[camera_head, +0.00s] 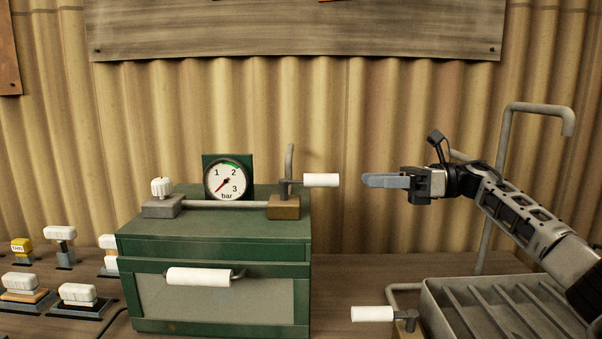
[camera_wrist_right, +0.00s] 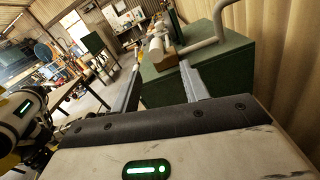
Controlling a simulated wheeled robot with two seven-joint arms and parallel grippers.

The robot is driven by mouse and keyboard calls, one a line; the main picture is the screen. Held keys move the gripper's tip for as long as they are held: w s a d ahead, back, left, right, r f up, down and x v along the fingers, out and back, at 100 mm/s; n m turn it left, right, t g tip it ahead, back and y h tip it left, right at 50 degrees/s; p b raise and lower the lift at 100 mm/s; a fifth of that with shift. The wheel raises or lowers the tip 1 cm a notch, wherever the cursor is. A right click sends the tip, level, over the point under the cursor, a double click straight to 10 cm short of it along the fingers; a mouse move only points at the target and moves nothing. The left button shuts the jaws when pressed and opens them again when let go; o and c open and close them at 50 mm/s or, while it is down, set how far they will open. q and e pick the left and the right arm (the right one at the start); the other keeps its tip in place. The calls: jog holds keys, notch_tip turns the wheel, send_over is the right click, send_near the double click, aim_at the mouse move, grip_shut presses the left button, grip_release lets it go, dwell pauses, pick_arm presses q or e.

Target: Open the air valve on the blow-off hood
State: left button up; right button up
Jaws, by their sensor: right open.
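The blow-off hood (camera_head: 215,228) is a green box with a window and a white front handle (camera_head: 198,277). On its top right, a lever valve with a white grip (camera_head: 321,180) sits on a brass block (camera_head: 284,207), the grip pointing right. A pipe joins it to a white knob (camera_head: 162,187) on a grey block. My right gripper (camera_head: 368,180) is open and empty, just right of the grip's end, with a small gap in the picture. In the right wrist view, the white grip (camera_wrist_right: 156,49) shows beyond the open fingers (camera_wrist_right: 160,82). My left gripper is out of view.
A pressure gauge (camera_head: 227,180) stands behind the pipe. A slatted metal tray (camera_head: 428,303), a bent pipe (camera_head: 503,150) and another white-handled lever (camera_head: 372,314) are at right. Corrugated wall lies behind.

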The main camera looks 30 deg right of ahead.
jog(key=p, duration=0.1)
send_near(309, 181)
jog(key=w, duration=0.2)
jog(key=p+x, duration=0.1)
jog(key=x, duration=0.4)
jog(key=shift+a+p, duration=0.3)
jog(key=shift+p, duration=0.1)
jog(key=shift+w+a+f, duration=0.1)
jog(key=shift+w+a, duration=0.15)
jog(key=shift+a, duration=0.2)
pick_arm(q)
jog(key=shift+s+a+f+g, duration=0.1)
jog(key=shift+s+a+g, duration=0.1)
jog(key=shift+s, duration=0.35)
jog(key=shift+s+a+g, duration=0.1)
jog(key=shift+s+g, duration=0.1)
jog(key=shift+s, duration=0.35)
pick_arm(e)
grip_shut()
jog(key=shift+w, duration=0.1)
